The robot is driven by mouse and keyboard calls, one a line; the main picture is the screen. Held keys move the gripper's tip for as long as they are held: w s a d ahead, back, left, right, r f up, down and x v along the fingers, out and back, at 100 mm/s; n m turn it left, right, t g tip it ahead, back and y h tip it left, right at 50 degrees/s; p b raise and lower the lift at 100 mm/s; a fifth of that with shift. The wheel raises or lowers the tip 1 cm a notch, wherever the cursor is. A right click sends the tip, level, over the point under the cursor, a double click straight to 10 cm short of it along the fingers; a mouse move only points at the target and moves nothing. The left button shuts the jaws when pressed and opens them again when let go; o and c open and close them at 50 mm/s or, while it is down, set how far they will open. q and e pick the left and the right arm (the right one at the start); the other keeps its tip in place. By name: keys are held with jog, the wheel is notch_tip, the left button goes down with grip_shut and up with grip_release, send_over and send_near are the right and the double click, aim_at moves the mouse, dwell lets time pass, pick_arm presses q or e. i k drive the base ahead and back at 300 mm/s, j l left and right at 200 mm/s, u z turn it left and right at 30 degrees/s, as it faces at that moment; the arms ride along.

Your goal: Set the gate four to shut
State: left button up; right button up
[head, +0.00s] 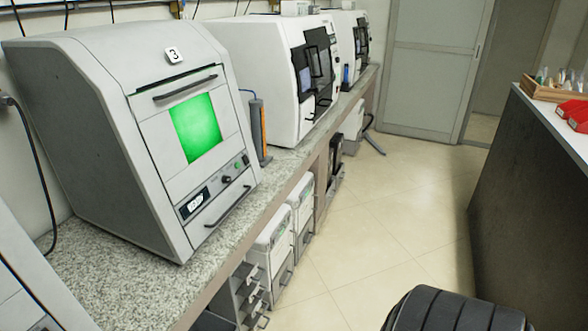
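No gate with a readable number four is in view. A grey machine (95,130) with a "3" label (174,55) stands on the counter at the left. Its front door (150,130) looks shut, with a handle at the top and a green lit window (196,128). Beyond it is a white machine (265,80) with dark front panels, and a similar one (345,35) stands farther back. I can read no numbers on these. The corner of another machine (25,300) shows at the lower left, its number out of view. Neither of my grippers is in view.
The speckled counter (115,285) runs along the left, with drawer units (270,250) below. The tiled floor (370,210) is open in the middle. A dark counter (520,200) stands at the right. A black ribbed shape (455,312), perhaps a chair back, is at the bottom.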

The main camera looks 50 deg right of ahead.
aim_at(252, 307)
jog(key=z, duration=1.3)
